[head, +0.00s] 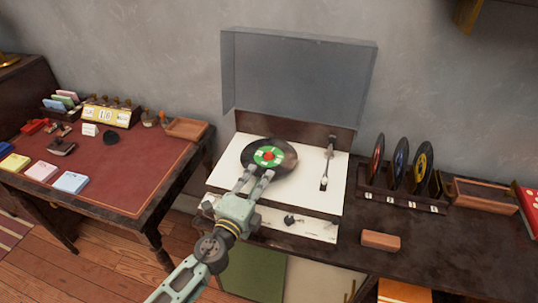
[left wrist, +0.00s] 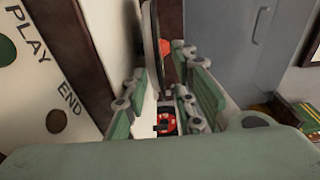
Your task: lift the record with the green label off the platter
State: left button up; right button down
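The record with the green label (head: 285,163) is black and lies on the turntable (head: 226,172), covering most of the platter. Its green label (head: 268,155) has pale and red marks. My left gripper (head: 257,177) is at the record's front edge, with its two fingers spread over or beside that edge; contact is not clear. In the left wrist view my gripper (left wrist: 168,100) is open, and a thin disc edge (left wrist: 156,40) shows between the fingers, seen nearly edge-on. My right gripper is not in view.
The tonearm (head: 325,172) stands right of the record. A clear raised lid (head: 300,75) is behind. A rack (head: 400,200) of upright records stands to the right, with a brown block (head: 380,241) in front. A red-topped desk (head: 100,180) is at left.

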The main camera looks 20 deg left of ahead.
pick_arm(q)
grip_shut()
jog(key=shift+r, duration=0.15)
dwell(0.4)
